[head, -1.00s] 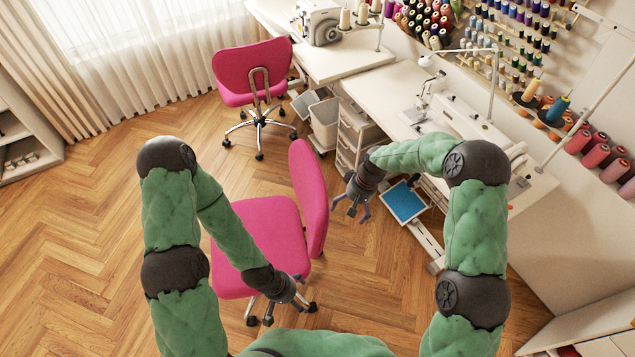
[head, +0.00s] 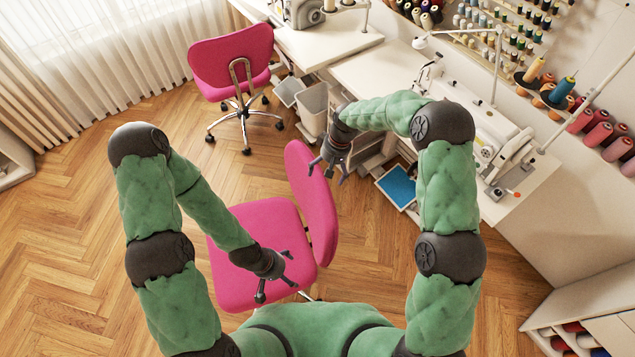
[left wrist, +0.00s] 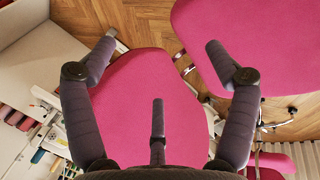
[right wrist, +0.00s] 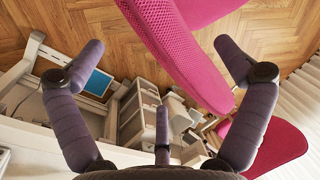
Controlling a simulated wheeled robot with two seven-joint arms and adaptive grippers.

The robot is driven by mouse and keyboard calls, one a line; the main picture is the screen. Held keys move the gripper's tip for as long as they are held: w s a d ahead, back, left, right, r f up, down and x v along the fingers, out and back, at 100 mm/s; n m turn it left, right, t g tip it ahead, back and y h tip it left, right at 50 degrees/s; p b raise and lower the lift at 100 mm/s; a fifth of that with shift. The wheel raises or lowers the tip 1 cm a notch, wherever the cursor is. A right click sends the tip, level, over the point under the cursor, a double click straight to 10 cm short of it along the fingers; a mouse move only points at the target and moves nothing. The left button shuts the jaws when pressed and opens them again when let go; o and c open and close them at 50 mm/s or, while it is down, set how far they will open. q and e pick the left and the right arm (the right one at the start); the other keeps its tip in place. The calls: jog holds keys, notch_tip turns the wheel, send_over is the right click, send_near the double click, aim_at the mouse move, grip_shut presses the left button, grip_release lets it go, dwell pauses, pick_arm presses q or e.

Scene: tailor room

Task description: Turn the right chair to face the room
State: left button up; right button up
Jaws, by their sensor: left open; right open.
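The right chair, with a pink seat (head: 258,250), stands in the middle of the head view. Its upright backrest (head: 314,205) is on the seat's right side, toward the sewing tables, so the seat opens to the left. My left gripper (head: 275,280) is open and empty over the seat's front-right part. In the left wrist view, large pink cushions show between and beyond its fingers. My right gripper (head: 328,172) is open close to the backrest's upper right edge. In the right wrist view, the backrest (right wrist: 185,50) reaches between the spread fingers; contact cannot be told.
A second pink chair (head: 232,70) stands farther back on the left. A sewing table (head: 375,75) with machines, a grey bin (head: 311,105) and a blue-topped item (head: 397,187) are to the right. Free wooden floor (head: 70,240) lies to the left.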

jog(key=x, duration=0.9)
jog(key=shift+s+f, duration=0.1)
jog(key=shift+f, duration=0.15)
jog(key=c, duration=1.7)
jog(key=w+a+n+b, duration=0.1)
jog(key=w+b, duration=0.1)
jog(key=w+a+n+b, duration=0.1)
jog(key=w+b, duration=0.1)
jog(key=w+a+n+b, duration=0.1)
jog(key=w+b, duration=0.1)
jog(key=shift+w+a+g, duration=0.2)
jog(key=shift+g, duration=0.1)
